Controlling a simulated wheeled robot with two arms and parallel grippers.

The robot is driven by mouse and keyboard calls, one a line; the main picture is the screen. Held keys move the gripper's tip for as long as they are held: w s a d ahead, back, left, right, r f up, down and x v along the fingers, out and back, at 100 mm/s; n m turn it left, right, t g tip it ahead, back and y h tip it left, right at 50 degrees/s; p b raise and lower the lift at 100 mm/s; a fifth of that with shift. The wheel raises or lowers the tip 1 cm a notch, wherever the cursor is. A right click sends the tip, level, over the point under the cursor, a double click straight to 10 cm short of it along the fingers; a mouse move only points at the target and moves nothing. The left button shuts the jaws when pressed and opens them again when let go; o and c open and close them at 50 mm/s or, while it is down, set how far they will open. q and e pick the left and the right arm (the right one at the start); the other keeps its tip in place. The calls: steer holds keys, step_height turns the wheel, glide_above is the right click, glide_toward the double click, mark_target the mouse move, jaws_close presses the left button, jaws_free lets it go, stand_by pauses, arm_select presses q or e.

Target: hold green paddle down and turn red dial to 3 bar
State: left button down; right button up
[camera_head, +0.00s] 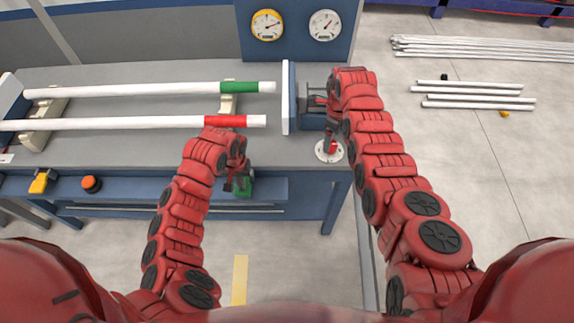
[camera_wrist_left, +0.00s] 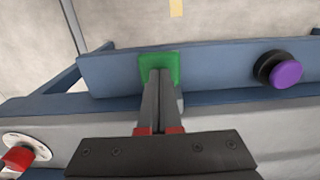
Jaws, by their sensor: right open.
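The green paddle (camera_head: 244,188) is on the blue front rail of the bench. It also shows in the left wrist view (camera_wrist_left: 174,66). My left gripper (camera_head: 235,185) is at the paddle. In the left wrist view its fingers (camera_wrist_left: 160,75) are together, with their tips over the green face; whether they press it cannot be told. The red dial (camera_wrist_left: 18,158) sits on a round white scale plate (camera_head: 322,151) at the bench's right end. My right gripper (camera_head: 331,136) points down just above the dial, is open and partly hides it. The scale marks are too small to read.
A yellow-rimmed gauge (camera_head: 267,25) and a white gauge (camera_head: 325,25) are on the back panel. Two white pipes with green (camera_head: 240,87) and red (camera_head: 225,121) bands lie across the bench. An orange button (camera_head: 91,183) is on the rail at left. Loose pipes (camera_head: 470,95) lie on the floor.

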arm_select(q)
steer(key=shift+f, duration=1.25)
arm_select(e)
steer(key=shift+s, duration=0.1)
arm_select(q)
steer(key=shift+s, duration=0.1)
arm_select(e)
steer(key=shift+m, duration=0.7)
steer(key=m, duration=0.4)
steer(key=shift+c, duration=0.3)
jaws_close()
arm_select(q)
steer(key=shift+s, duration=0.1)
arm_select(e)
steer(key=c, duration=1.4)
jaws_free()
